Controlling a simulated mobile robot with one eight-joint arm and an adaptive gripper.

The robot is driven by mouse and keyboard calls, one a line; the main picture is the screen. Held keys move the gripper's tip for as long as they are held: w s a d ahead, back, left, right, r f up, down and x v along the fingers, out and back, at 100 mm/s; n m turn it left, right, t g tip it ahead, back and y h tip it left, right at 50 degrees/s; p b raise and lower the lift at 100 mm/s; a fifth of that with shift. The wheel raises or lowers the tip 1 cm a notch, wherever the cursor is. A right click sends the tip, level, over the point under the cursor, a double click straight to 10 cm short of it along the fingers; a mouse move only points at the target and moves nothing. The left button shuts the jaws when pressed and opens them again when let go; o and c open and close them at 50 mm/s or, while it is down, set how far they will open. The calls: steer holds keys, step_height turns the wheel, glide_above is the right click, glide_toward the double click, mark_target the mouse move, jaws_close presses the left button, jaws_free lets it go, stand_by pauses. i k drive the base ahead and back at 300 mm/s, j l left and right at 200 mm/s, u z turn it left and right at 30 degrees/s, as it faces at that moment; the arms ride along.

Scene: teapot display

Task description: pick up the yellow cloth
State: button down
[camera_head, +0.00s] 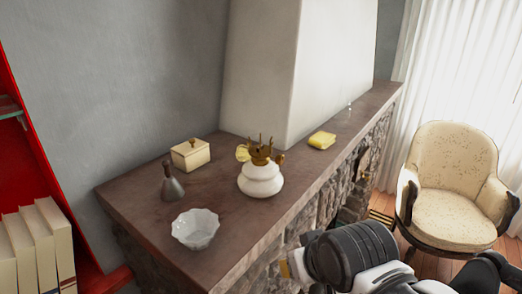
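The yellow cloth (321,140) looks like a small folded pad. It lies flat on the brown mantel top (300,178), to the right of the white pot and close to the pale chimney block. Nothing covers it. My black and white arm shows at the bottom right, in front of the mantel and well apart from the cloth. I cannot make out gripper fingers in this view.
A white pot (260,180) with a brown crown-like top stands mid-mantel. A cream box (190,154), a dark grey bottle-shaped vessel (172,186) and a white scalloped bowl (195,229) stand left. The chimney block (300,70) rises behind. A cream armchair (450,185) stands right.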

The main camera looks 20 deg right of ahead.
mark_target(321, 139)
steer(key=k+l+u, duration=0.15)
steer(key=k+l, duration=0.3)
steer(key=i+l+u, duration=0.1)
steer(key=l+u, duration=0.25)
steer(key=l, duration=0.85)
steer(key=l+u, duration=0.4)
steer(key=l, duration=0.8)
steer(key=k, duration=0.05)
